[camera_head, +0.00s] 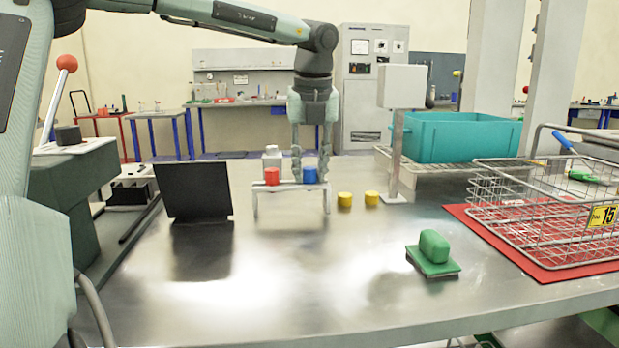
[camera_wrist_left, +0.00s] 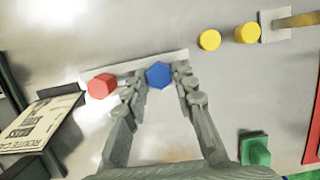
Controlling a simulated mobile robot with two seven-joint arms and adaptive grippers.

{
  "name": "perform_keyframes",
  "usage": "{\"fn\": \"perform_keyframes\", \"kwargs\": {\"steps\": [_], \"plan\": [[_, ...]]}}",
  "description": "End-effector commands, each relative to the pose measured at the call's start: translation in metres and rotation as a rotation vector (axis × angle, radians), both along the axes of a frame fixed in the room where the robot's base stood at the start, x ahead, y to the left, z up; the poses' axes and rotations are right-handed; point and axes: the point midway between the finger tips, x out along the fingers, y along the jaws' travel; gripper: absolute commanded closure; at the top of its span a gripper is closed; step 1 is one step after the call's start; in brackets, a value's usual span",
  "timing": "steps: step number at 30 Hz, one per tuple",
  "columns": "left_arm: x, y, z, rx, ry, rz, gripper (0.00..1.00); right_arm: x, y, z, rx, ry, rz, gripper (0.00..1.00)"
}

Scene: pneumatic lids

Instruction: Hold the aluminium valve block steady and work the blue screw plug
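A pale metal block (camera_head: 262,190), seemingly the valve block, stands on thin legs near the middle of the table; its top edge shows in the left wrist view (camera_wrist_left: 130,66). A red plug (camera_head: 271,176) sits at its left end and the blue screw plug (camera_head: 310,175) at its right end. My left gripper (camera_head: 311,168) points straight down over the blue plug. In the left wrist view its fingers (camera_wrist_left: 160,80) stand on either side of the hexagonal blue plug (camera_wrist_left: 159,75), apart, with narrow gaps visible. My right gripper is not in view.
Two yellow caps (camera_head: 345,199) lie right of the block, near a post with a grey box (camera_head: 401,87). A dark panel (camera_head: 194,190) stands left. A green block (camera_head: 433,252) lies front right. A wire basket (camera_head: 560,215) and teal crate (camera_head: 455,138) are right. The front middle is clear.

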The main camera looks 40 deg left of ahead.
Motion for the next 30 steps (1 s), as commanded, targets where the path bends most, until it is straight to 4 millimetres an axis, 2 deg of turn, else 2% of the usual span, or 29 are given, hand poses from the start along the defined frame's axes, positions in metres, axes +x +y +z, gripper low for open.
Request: {"fn": "perform_keyframes", "kwargs": {"steps": [1,5,13,30], "plan": [[0.000,0.000,0.000,0.000,0.000,0.000,0.84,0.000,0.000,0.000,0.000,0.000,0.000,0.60],[0.000,0.000,0.000,0.000,0.000,0.000,1.00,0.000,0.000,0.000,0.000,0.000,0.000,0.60],[0.000,0.000,0.005,0.000,0.000,0.000,1.00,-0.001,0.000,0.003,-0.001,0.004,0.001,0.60],[0.000,0.000,0.039,0.000,0.000,0.000,1.00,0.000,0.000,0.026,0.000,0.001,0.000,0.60]]}}
